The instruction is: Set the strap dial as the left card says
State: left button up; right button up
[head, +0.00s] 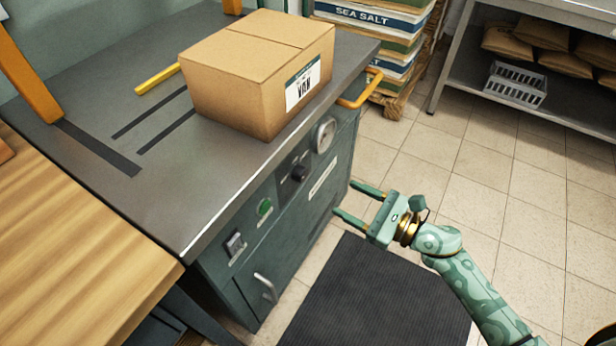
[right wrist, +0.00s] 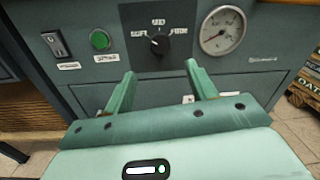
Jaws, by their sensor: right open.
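The strap dial is a black knob (head: 298,172) on the front of the green-grey machine, between a green button and a round gauge. In the right wrist view the dial (right wrist: 158,42) has small white labels at its left, top and right; its exact setting is hard to tell. My right gripper (head: 344,198) is open and empty, apart from the panel, pointing at it. In the right wrist view its fingertips (right wrist: 160,70) show just below the dial, one on each side. My left gripper is not in view. I cannot make out a left card.
A cardboard box (head: 235,70) stands on the machine's grey top (head: 190,200). The panel has a green button (head: 264,207), a switch (head: 235,244) and a gauge (head: 325,135). A yellow handle (head: 362,92) juts out at the far corner. A dark mat (head: 370,300) lies on the floor.

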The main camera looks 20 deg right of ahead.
aim_at(305, 177)
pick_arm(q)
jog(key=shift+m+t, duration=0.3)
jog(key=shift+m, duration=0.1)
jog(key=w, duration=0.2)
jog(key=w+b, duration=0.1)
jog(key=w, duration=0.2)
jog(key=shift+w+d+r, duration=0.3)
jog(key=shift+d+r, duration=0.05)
pick_arm(e)
jog(key=x, duration=1.1)
jog(key=shift+w+a, duration=0.1)
jog(key=shift+w, duration=0.05)
jog(key=c, duration=1)
